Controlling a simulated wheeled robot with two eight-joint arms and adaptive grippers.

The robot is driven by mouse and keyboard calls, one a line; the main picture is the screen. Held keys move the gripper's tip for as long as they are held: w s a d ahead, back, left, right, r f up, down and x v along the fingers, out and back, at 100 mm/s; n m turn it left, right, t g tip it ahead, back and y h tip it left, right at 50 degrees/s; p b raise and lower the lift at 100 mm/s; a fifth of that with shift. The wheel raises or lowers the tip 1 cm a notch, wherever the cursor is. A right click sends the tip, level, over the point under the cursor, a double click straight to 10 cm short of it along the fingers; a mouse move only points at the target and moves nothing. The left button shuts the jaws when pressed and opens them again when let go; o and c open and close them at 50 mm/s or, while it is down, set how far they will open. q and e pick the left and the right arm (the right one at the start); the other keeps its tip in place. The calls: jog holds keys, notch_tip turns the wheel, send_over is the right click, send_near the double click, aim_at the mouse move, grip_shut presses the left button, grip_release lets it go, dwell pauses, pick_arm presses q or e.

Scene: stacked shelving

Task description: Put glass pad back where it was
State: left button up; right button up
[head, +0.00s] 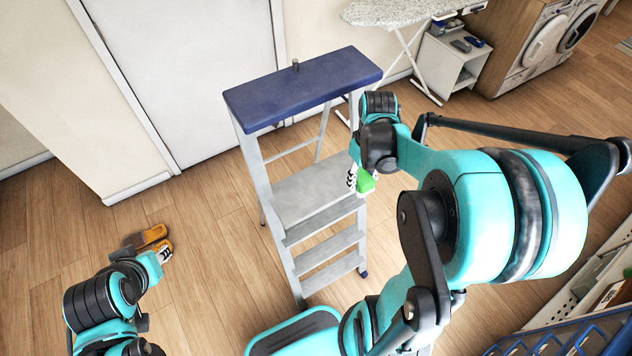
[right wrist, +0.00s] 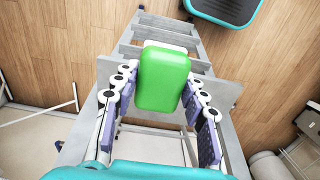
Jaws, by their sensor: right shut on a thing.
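The glass pad looks like a bright green rounded block with a white layer at its far edge, in the right wrist view (right wrist: 163,78). In the head view it shows as a small green piece (head: 366,181) beside the stepladder's upper step. My right gripper (head: 357,180) is shut on the pad; its fingers flank it in the right wrist view (right wrist: 158,105). My left gripper (head: 163,252) is low at the left, near an orange and grey object (head: 147,238). I cannot tell whether it touches that object, or whether its jaws are open.
A grey stepladder with a blue top (head: 300,87) stands in the middle, close to my right gripper. An ironing board (head: 395,12), a white cabinet (head: 447,65) and washing machines (head: 548,40) are behind. A blue crate (head: 570,340) is at lower right. Wooden floor at left is mostly clear.

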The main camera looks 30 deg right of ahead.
jog(key=b, duration=0.3)
send_over(326, 188)
notch_tip(326, 188, down, 6)
jog(key=shift+s+f, duration=0.1)
jog(key=shift+f, duration=0.15)
jog(key=shift+f+b, duration=0.55)
jog(key=shift+f, duration=1.45)
jog(key=shift+f, duration=0.1)
jog(key=o, duration=1)
